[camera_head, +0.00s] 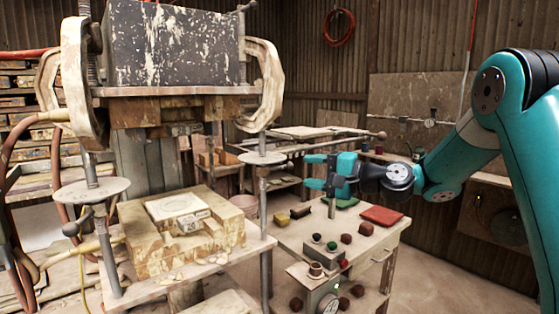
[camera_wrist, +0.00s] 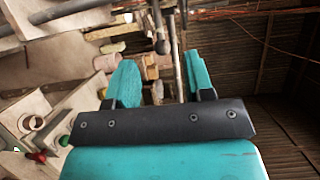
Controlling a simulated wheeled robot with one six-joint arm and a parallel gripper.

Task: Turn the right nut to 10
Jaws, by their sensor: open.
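The press's right nut (camera_head: 262,158) is a pale round disc on the right-hand threaded post. A similar left nut (camera_head: 92,190) sits on the left post. A thin bar with a dark ball end (camera_head: 380,135) passes behind my gripper in the head view. My gripper (camera_head: 312,172) is open and empty, to the right of the right nut and apart from it. In the wrist view the two teal fingers (camera_wrist: 162,82) are spread, with a dark ball-ended rod (camera_wrist: 162,46) beyond them. I see no readable scale on the right nut.
A stained block (camera_head: 140,250) with a white piece (camera_head: 180,210) marked 20 lies on the press's lower plate. A side table (camera_head: 385,240) below my gripper holds small blocks, a red pad (camera_head: 382,216) and a small box with a green button (camera_head: 331,245). Air around my gripper looks clear.

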